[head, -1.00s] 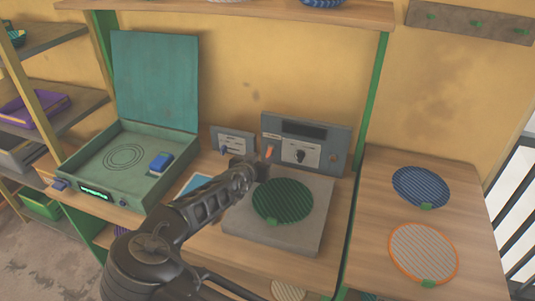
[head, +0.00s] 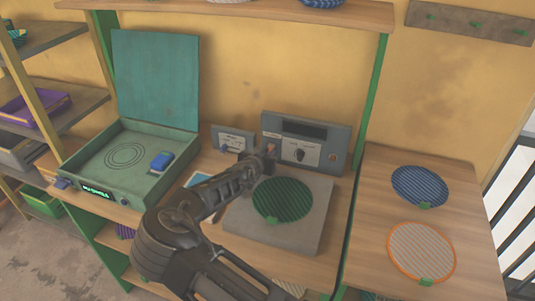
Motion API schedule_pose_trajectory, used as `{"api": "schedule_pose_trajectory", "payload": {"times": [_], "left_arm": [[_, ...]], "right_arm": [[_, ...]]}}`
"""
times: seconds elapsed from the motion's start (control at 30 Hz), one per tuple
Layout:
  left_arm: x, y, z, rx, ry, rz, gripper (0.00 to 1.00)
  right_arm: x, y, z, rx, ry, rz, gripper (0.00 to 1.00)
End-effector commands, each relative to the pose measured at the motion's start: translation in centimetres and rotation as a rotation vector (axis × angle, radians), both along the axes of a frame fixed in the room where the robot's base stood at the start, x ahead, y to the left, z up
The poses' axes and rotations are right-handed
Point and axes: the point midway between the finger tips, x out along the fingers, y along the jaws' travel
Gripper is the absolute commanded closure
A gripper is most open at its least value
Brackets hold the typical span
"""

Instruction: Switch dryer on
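A grey machine has an upright control panel (head: 318,136) with a dark display, a white dial plate with a black knob (head: 300,155) and a small round button or lamp (head: 333,157) at the right. Its flat grey slab (head: 311,226) holds a round green ribbed plate (head: 283,199). A smaller grey panel (head: 229,133) with a blue switch stands to its left. My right gripper (head: 268,154) is at the left edge of the large panel, by a small reddish part (head: 271,147). Its fingers are small and dark, so their opening is unclear. My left gripper is out of view.
An open teal box (head: 130,160) with a raised lid, a blue block (head: 161,162) and a lit display stands at the left. A blue round plate (head: 420,186) and an orange-rimmed one (head: 421,252) lie on the right table. A shelf (head: 230,8) runs above.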

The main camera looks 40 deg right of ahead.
Motion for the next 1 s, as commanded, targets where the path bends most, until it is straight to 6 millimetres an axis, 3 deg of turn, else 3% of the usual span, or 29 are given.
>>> {"api": "schedule_pose_trajectory", "payload": {"times": [0.17, 0.67, 1.0], "left_arm": [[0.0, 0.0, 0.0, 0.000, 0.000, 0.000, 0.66], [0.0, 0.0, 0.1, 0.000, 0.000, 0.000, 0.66], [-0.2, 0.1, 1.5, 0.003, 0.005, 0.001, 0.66]], "right_arm": [[0.0, 0.0, 0.0, 0.000, 0.000, 0.000, 1.00], [0.0, 0.0, 0.1, 0.005, 0.003, 0.000, 1.00], [0.1, -0.1, 1.0, 0.092, 0.058, -0.001, 1.00]]}}
